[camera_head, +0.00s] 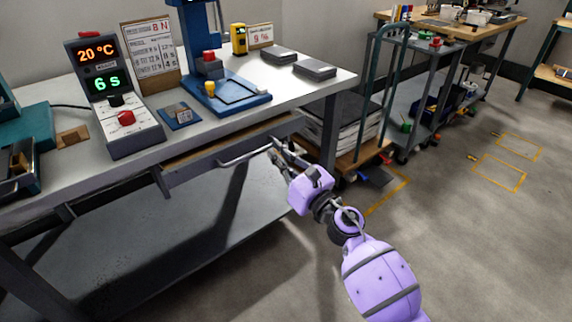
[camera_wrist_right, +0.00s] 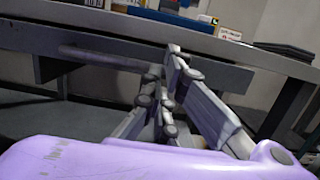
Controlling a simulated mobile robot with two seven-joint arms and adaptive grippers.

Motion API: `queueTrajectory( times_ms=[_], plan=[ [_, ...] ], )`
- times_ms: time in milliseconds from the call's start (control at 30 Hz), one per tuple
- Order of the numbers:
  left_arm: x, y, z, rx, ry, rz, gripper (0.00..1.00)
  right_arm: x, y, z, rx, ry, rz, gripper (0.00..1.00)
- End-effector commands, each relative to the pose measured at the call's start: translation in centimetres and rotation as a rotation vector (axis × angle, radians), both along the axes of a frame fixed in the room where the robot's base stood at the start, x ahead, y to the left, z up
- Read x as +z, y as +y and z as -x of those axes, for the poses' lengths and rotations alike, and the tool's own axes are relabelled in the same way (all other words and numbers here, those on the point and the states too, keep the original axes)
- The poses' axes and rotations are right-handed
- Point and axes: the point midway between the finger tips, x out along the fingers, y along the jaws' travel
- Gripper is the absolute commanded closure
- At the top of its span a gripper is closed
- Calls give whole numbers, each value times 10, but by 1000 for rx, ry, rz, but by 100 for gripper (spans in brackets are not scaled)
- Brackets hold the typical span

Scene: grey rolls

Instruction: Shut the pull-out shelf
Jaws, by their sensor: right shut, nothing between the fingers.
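The pull-out shelf (camera_head: 205,168) is a grey drawer under the workbench top, partly out, with a strip of its wooden inside showing behind the front. Its bar handle (camera_head: 243,157) runs along the front. It also shows in the right wrist view (camera_wrist_right: 100,58). My right gripper (camera_head: 277,152) is shut and empty at the right end of the handle, close to the front; I cannot tell whether it touches. In the right wrist view, its fingers (camera_wrist_right: 160,90) stand just right of the handle bar. My left gripper is not in view.
The workbench (camera_head: 310,92) carries a control box (camera_head: 125,125), a blue press (camera_head: 228,98) and grey blocks (camera_head: 315,68). A wooden-decked cart (camera_head: 350,150) stands right of its leg. Floor at the right is mostly free.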

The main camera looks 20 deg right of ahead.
Motion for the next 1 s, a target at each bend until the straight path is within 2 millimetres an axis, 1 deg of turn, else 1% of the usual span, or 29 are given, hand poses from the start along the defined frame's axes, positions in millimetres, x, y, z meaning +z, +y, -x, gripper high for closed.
queueTrajectory(
  times_ms=[400,467,600,700,800,1000],
  plan=[
    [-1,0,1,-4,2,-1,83,0,2,-5,0,0,0,100],
    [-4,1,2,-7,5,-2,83,-1,4,-11,1,0,0,100],
    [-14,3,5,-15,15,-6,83,-2,13,-37,1,0,1,100],
    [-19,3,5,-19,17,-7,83,-1,18,-50,1,0,0,100],
    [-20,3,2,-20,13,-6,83,-1,19,-55,-1,1,0,100],
    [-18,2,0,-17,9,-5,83,1,19,-55,-3,0,-1,100]
  ],
)
